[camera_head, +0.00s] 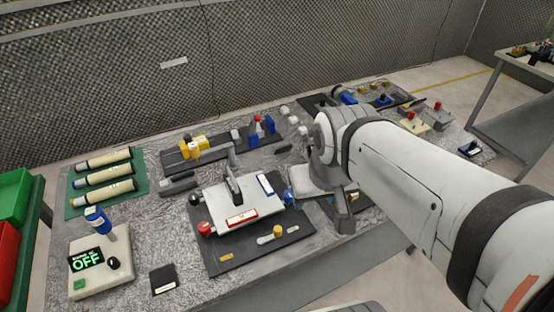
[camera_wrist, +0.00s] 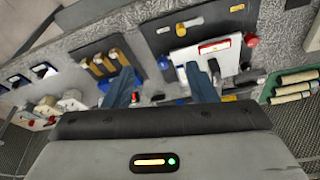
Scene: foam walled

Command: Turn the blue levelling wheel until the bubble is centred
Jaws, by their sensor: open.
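The levelling device is a white plate (camera_head: 225,203) on a dark base (camera_head: 215,262). A small blue wheel (camera_head: 288,197) sits at its right edge, with a red knob (camera_head: 204,229) and a black knob (camera_head: 194,199) at the left. A red-framed strip (camera_head: 242,219) and a blue-framed strip (camera_head: 265,184) lie on the plate; no bubble can be made out. In the wrist view my gripper (camera_wrist: 160,70) is open and empty, its fingers apart on either side of the blue wheel (camera_wrist: 163,62) in the picture. Contact cannot be told.
A box reading OFF (camera_head: 87,264) with a blue-topped post stands at the front left. Several tubes lie on a green mat (camera_head: 140,177). Yellow and blue fixtures (camera_head: 193,146) stand behind the plate. More fixtures (camera_head: 428,117) are at the right, past my arm.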

